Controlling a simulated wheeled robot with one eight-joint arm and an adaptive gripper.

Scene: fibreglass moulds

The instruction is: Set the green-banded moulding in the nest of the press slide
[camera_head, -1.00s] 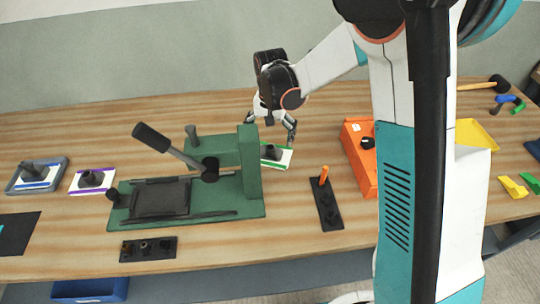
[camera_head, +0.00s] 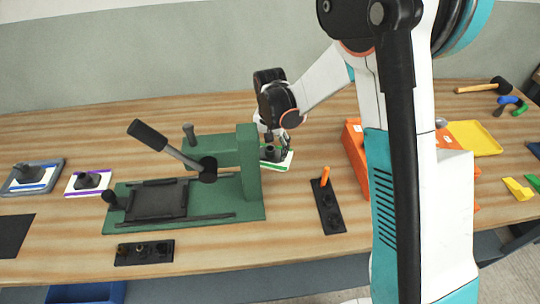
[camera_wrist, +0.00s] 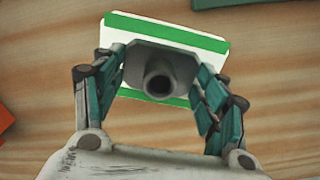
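The green-banded moulding (camera_head: 285,161) lies on the table just right of the green press's upright. It is a white plate with green bands and a dark hollow boss, partly hidden by the press and my gripper in the head view. In the wrist view the moulding (camera_wrist: 161,62) shows its boss between my fingers. My gripper (camera_head: 280,141) is over it; in the wrist view my gripper (camera_wrist: 157,80) is open, one finger each side of the boss, with small gaps. The press (camera_head: 250,175) has a black slide nest (camera_head: 158,201), which looks empty.
A purple-banded moulding (camera_head: 88,181) and a blue-banded one in a grey tray (camera_head: 57,172) lie at the left. The press lever (camera_head: 165,146) leans up left. A black strip with an orange peg (camera_head: 327,200) and an orange box (camera_head: 357,160) stand to the right.

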